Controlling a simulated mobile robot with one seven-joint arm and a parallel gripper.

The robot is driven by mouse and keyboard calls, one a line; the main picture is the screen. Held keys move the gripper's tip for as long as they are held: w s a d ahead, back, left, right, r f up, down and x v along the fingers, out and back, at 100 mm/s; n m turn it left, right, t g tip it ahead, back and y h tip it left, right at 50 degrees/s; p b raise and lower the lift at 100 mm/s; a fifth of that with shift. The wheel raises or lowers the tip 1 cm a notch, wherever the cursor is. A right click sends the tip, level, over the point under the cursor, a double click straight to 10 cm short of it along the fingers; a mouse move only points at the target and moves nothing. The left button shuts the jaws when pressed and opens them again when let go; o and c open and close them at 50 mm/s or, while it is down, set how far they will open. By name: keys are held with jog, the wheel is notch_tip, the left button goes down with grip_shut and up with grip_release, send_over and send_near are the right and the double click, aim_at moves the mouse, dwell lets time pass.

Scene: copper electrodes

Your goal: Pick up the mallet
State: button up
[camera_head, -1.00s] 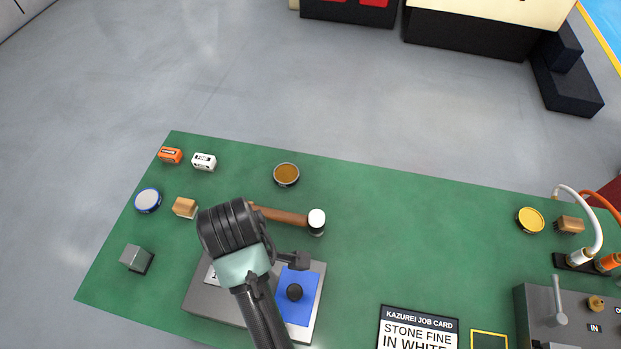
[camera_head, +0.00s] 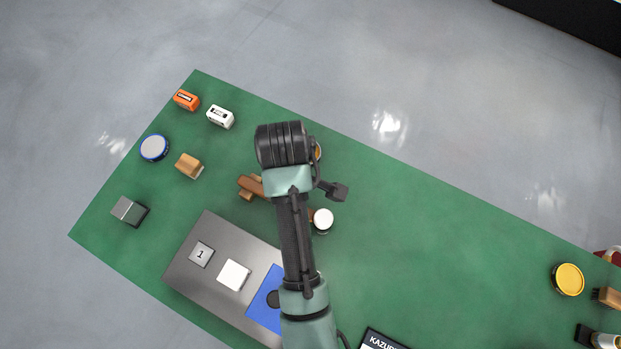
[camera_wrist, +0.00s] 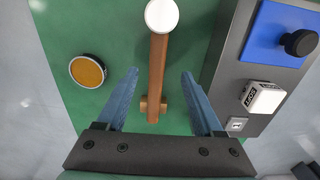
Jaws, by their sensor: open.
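The mallet has a brown wooden handle and a white round head. In the head view its white head (camera_head: 322,220) shows right of my arm and its handle end (camera_head: 251,186) left of it; my arm hides the middle. In the wrist view the mallet handle (camera_wrist: 157,75) runs up between the fingers to the white head at the top edge, with a small wooden crosspiece near the handle's lower end. My gripper (camera_wrist: 160,74) is open, its two blue fingers on either side of the handle, apart from it. The height gap cannot be told.
A grey panel (camera_head: 215,236) with a blue plate and black knob lies close to the mallet. A round brown-topped tin (camera_wrist: 88,71) is on its other side. A wooden block (camera_head: 189,165), blue-rimmed tin (camera_head: 154,147) and grey cube (camera_head: 129,211) stand left. The green mat's right middle is clear.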

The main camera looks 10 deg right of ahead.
jog(key=shift+d+f+p, duration=0.15)
jog(key=shift+f+p, duration=0.25)
jog(key=shift+f, duration=1.5)
jog(key=shift+d+f+p, duration=0.1)
jog(key=shift+f+p, duration=0.3)
jog(key=shift+f, duration=1.45)
grip_shut()
